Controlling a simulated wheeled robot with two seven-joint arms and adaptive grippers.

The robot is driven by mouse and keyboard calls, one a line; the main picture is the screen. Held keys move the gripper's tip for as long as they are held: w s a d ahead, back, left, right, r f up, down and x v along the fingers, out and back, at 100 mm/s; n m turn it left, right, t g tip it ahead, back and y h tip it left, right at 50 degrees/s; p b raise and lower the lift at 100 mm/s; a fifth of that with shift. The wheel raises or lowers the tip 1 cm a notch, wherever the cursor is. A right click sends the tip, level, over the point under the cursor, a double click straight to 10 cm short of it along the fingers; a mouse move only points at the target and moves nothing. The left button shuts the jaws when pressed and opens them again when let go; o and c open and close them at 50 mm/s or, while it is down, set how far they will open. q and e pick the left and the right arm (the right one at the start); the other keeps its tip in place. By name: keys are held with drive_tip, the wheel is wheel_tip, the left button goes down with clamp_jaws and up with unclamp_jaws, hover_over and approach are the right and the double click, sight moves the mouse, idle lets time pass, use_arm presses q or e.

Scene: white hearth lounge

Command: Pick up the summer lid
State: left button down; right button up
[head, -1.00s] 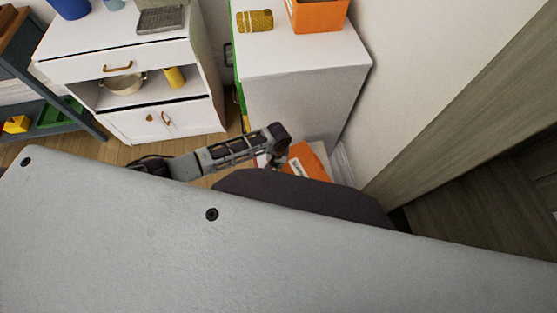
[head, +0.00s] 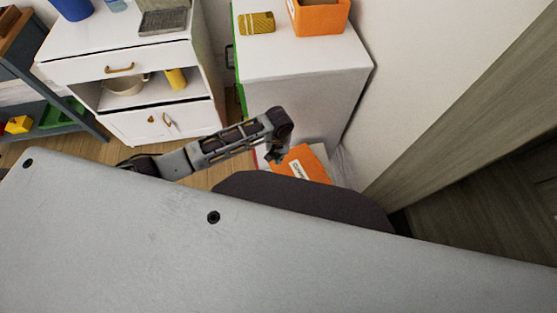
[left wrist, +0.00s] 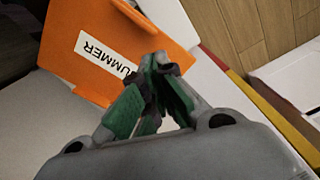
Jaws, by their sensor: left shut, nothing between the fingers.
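The summer lid (head: 303,162) is a flat orange piece with a white label, low down in front of the white cabinet in the head view. In the left wrist view the orange lid (left wrist: 95,28) fills the upper left, and its label reads "UMMER", with the first letter unclear. My left gripper (head: 273,156) is beside the lid's left edge in the head view. In the left wrist view its green-padded fingertips (left wrist: 157,66) are closed together, empty, by the lid's edge near the label. Whether they touch it, I cannot tell. My right gripper is out of view.
A white cupboard (head: 160,122) stands left. A wall and wooden panel (head: 470,110) close off the right. A dark rounded shape (head: 300,195) hides the area below the lid.

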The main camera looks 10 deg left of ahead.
use_arm(q)
drive_tip(key=shift+r, duration=1.45)
drive_tip(key=c, duration=2.2)
unclamp_jaws()
